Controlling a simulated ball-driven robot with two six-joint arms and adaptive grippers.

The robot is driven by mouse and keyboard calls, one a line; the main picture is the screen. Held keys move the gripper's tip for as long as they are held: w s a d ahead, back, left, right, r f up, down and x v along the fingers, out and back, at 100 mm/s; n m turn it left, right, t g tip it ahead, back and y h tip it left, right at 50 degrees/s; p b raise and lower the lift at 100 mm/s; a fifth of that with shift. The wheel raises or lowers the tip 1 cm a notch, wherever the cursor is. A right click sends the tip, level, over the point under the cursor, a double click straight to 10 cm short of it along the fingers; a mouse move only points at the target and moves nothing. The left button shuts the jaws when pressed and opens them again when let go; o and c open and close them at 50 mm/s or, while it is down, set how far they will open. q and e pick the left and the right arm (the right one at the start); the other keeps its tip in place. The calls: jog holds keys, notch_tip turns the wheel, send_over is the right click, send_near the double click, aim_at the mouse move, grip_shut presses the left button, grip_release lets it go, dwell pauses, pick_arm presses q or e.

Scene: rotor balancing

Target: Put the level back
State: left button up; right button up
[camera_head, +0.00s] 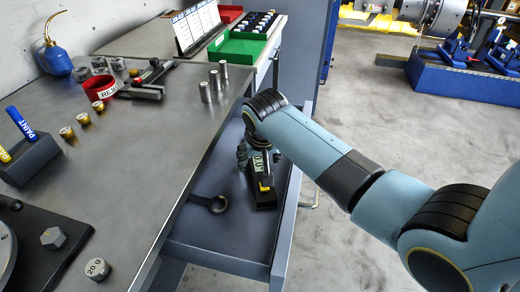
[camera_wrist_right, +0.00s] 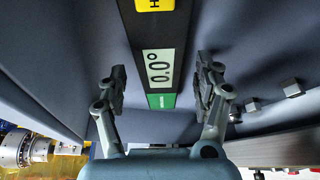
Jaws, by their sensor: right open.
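The level (camera_head: 264,197) is a black bar with a yellow label and a display. It lies in the grey-blue open tray (camera_head: 215,258) below the bench top. In the right wrist view the level (camera_wrist_right: 160,105) reads 0.0° and has a green patch. My right gripper (camera_head: 257,162) is over the far part of the level. In the right wrist view the gripper (camera_wrist_right: 158,85) is open, with one finger on each side of the level and gaps between. My left gripper is not in view.
The bench top (camera_head: 150,160) holds metal cylinders (camera_head: 215,82), a red reject dish (camera_head: 100,88) and a paint pen holder (camera_head: 30,160). A green bin (camera_head: 235,50) stands at the back.

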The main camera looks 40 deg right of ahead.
jog(key=p+v, duration=0.2)
jog(key=v, duration=0.9)
jog(key=shift+r, duration=0.15)
jog(key=shift+s, duration=0.1)
